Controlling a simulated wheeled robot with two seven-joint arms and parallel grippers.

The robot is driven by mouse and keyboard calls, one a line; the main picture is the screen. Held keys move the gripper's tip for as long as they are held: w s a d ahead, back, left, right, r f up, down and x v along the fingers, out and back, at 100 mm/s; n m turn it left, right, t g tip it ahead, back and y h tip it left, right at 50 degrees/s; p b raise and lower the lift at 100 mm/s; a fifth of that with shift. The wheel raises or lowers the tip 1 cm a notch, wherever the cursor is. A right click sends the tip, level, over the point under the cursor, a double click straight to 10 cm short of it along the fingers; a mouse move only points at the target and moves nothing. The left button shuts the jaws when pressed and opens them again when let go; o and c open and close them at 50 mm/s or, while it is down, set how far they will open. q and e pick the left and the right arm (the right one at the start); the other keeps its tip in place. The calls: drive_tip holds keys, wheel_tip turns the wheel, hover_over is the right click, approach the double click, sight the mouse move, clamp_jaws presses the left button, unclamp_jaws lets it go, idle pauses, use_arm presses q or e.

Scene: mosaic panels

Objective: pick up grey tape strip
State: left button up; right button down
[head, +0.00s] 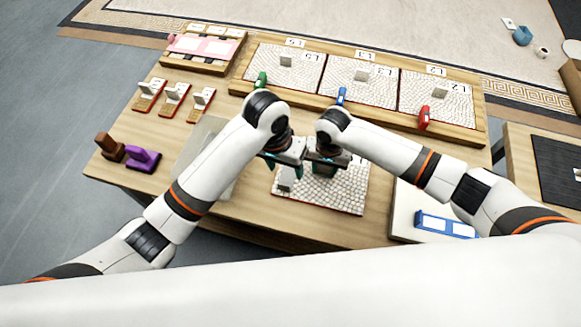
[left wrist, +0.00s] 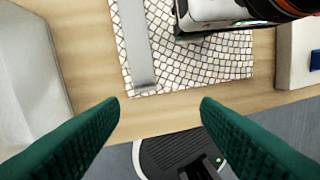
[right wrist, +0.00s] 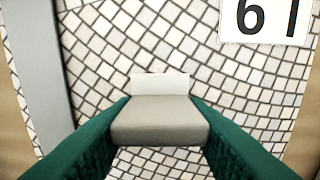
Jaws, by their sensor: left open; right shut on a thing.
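The grey tape strip (left wrist: 137,45) lies flat along the left side of a white mosaic panel (left wrist: 200,62); in the right wrist view the strip (right wrist: 38,65) runs down the left. My left gripper (left wrist: 160,108) is open and empty, off the panel's near edge, with the strip's end just ahead of its fingers. My right gripper (right wrist: 160,112) is shut on a grey block-shaped handle (right wrist: 160,122) on the panel, to the right of the strip. In the head view my arms partly hide the strip and the panel (head: 335,195).
A white label reading 61 (right wrist: 265,20) lies on the panel. Behind stands a wooden tray (head: 482,135) with several mosaic panels and green, blue and red clips. A pale board with a blue object (head: 445,224) is at right; brown and purple blocks (head: 142,160) sit at far left.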

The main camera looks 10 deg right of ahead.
sight(283, 185)
use_arm(q)
drive_tip(key=shift+n+y, duration=0.8)
drive_tip(key=shift+y, duration=0.1)
drive_tip(key=f, duration=1.1)
drive_tip(key=shift+w+a, duration=0.15)
drive_tip(key=shift+a, duration=0.1)
drive_tip(key=shift+c, duration=0.6)
drive_tip(key=c, duration=0.9)
